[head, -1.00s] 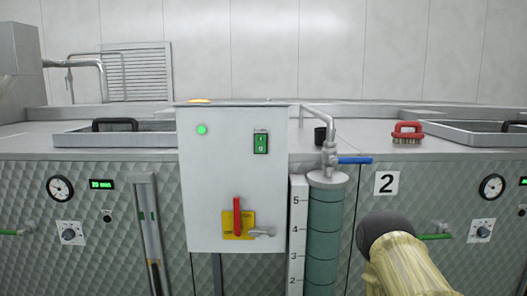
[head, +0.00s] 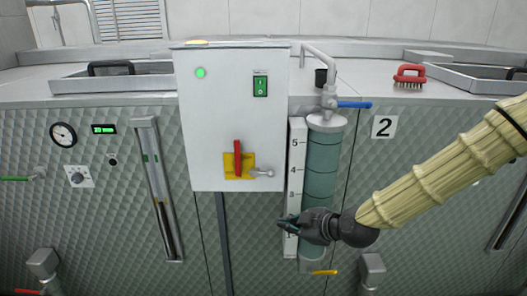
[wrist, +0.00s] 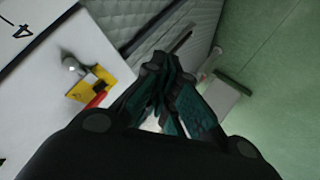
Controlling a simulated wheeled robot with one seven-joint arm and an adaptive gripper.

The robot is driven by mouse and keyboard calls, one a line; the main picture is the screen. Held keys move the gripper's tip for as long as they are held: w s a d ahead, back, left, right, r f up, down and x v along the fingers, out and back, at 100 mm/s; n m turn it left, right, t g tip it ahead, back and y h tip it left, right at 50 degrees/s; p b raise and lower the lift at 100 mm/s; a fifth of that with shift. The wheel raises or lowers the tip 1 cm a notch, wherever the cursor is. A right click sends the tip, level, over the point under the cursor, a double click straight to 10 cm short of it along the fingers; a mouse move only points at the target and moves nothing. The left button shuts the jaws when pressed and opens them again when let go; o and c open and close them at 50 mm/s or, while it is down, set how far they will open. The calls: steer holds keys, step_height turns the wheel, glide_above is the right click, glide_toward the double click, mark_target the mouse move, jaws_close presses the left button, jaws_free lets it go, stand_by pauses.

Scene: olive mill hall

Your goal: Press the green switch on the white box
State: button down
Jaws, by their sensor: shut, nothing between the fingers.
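The white box (head: 215,130) is mounted on the quilted metal front in the head view. The green switch (head: 260,86) sits on its upper right face, a small upright rectangle with white marks. My gripper (head: 284,224) is below and to the right of the box, in front of the green sight tube's lower part, pointing left. Its fingers are closed and empty, apart from the switch. In the wrist view my fingertips (wrist: 160,68) show dark with green pads, and the box's face (wrist: 105,35) is at the left; the green switch is not visible there.
A red-handled lever on a yellow plate (head: 231,172) and a metal knob are low on the box. A green lamp (head: 200,72) is at its upper left. The sight tube (head: 322,160) with a blue-handled valve (head: 354,104) stands close right. A red brush (head: 410,76) lies on the top.

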mark_target(263, 95)
steer(key=w+r+n+t+y+p, duration=0.1)
steer(key=r+n, duration=0.9)
steer(key=r, duration=2.4)
steer(key=w+t+y, duration=0.2)
steer(key=y, duration=0.1)
steer(key=shift+r+t, duration=0.15)
steer(key=shift+t, duration=0.25)
steer(key=shift+p, duration=0.3)
steer(key=shift+w+d+p+x, duration=0.35)
steer(key=shift+p+x, duration=0.55)
steer(key=shift+x, duration=1.25)
steer(key=shift+w+d+p+x, duration=0.3)
steer(key=shift+p+x, duration=0.65)
steer(key=shift+x, duration=1.2)
steer(key=shift+w+d+p+x, duration=0.35)
steer(key=shift+p+x, duration=0.55)
steer(key=shift+x, duration=1.25)
steer(key=shift+f, duration=0.25)
